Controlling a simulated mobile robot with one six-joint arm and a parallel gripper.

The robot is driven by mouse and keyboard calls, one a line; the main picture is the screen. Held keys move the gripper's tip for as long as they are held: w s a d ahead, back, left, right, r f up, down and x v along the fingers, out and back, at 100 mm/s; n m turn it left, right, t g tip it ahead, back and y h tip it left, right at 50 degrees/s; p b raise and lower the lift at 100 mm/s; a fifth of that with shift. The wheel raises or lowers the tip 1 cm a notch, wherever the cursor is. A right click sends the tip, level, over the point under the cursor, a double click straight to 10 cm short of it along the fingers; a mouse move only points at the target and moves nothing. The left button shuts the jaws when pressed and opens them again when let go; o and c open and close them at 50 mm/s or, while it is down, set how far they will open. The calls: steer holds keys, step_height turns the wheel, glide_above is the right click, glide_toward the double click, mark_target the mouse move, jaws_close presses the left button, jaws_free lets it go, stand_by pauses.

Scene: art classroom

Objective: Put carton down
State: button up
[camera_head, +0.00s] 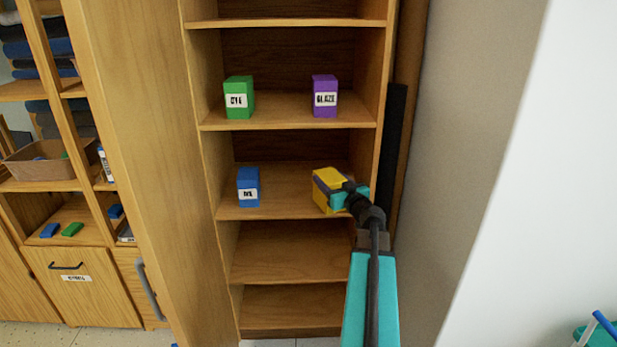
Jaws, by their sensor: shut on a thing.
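A yellow carton (328,180) is at the right side of a wooden cabinet's middle shelf (285,207). My gripper (340,195) is shut on the carton from the front right. My gripper partly covers the carton's front. I cannot tell whether the carton's base touches the shelf or hangs just above it. A blue carton (248,187) with a white label stands upright on the left of the same shelf.
On the shelf above stand a green carton (239,97) and a purple carton (325,96) labelled GLAZE. The two lower shelves (285,253) look empty. The cabinet's side wall (369,165) is close to my gripper. An open shelving unit (70,200) stands at left.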

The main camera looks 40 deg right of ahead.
steer(key=w+d+f+p, duration=0.1)
steer(key=w+d+p, duration=0.3)
steer(key=w+d, duration=0.4)
steer(key=x, duration=0.4)
steer(key=shift+w+a+f+p, duration=0.25)
steer(key=shift+w+p, duration=0.1)
steer(key=shift+w, duration=0.15)
stand_by(0.4)
step_height(320, 180, down, 3)
steer(key=shift+f+p, duration=0.2)
steer(key=shift+p, duration=0.5)
steer(key=shift+f+b, duration=0.15)
steer(key=shift+b, duration=0.15)
steer(key=o, duration=1.5)
steer(key=shift+c, duration=0.2)
steer(key=shift+p, duration=0.35)
